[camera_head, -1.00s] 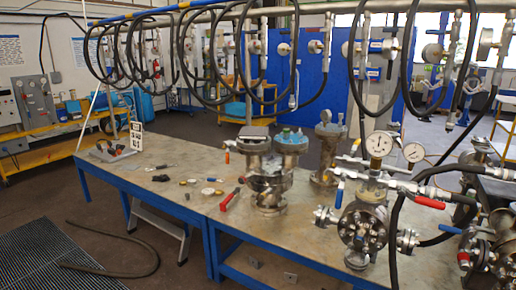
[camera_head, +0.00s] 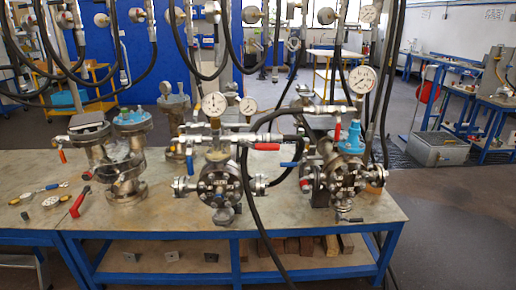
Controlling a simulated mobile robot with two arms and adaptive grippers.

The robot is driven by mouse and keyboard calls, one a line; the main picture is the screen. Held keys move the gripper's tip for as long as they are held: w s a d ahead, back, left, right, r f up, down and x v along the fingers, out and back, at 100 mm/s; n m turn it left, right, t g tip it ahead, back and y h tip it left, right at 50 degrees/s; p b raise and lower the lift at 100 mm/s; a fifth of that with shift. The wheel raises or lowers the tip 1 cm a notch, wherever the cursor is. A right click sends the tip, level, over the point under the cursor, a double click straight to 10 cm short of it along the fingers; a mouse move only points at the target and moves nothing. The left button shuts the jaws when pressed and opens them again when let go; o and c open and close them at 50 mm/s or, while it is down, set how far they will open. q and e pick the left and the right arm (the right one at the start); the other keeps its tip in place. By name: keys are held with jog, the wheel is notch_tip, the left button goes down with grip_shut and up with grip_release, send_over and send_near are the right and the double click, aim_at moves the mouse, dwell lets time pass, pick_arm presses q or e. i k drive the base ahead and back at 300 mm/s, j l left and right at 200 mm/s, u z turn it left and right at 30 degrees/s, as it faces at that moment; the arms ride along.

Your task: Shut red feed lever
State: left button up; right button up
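A red lever (camera_head: 266,147) lies along the pipework right of the middle vessel (camera_head: 220,182), a flanged steel body with gauges above it. A small red handle (camera_head: 305,184) is at the left of the right-hand vessel (camera_head: 345,178), which has a blue top. An orange-red lever (camera_head: 62,156) hangs beside the left vessel (camera_head: 122,165). I cannot tell which of these is the feed lever. Neither of my grippers is in view.
The steel-topped bench (camera_head: 180,215) has blue legs and bare space along its front edge. A loose red-handled tool (camera_head: 77,203) and small gauges (camera_head: 50,201) lie at its left. A black hose (camera_head: 250,200) loops down in front of the vessels. Open floor (camera_head: 455,225) lies right.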

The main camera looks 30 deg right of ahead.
aim_at(261, 147)
jog(key=u, duration=0.25)
jog(key=l+u, duration=0.3)
jog(key=l, duration=0.25)
jog(key=k+l+u, duration=0.1)
jog(key=l+u, duration=0.2)
jog(key=l, duration=0.2)
jog(key=k+l+u, duration=0.15)
jog(key=l+u, duration=0.15)
jog(key=l, duration=0.2)
